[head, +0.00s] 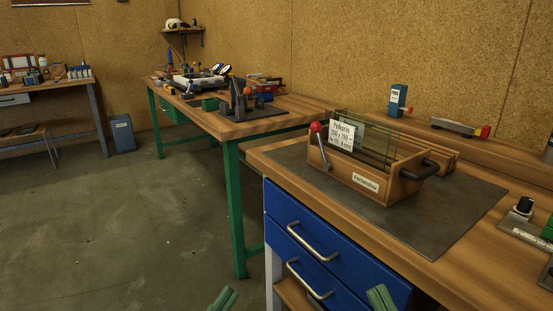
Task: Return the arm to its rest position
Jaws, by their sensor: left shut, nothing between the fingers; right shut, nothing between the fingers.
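A wooden frame box (372,180) stands on a dark grey mat (440,228) on the workbench at the right. Upright glass panes (378,141) stand in it, with a white label on the front one. A lever with a red knob (317,128) is at its left end, and a black handle (420,171) is at its right end. My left gripper (223,299) is shut and empty at the bottom edge, left of the bench. My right gripper (380,298) is shut and empty at the bottom edge, in front of the blue drawers. Both are well apart from the box.
The workbench (470,265) has blue drawers (318,250) with metal handles. Tools lie at its right edge, and a blue box (397,100) is behind. A green-legged bench (290,118) holds clutter farther back. The floor (110,230) at the left is clear.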

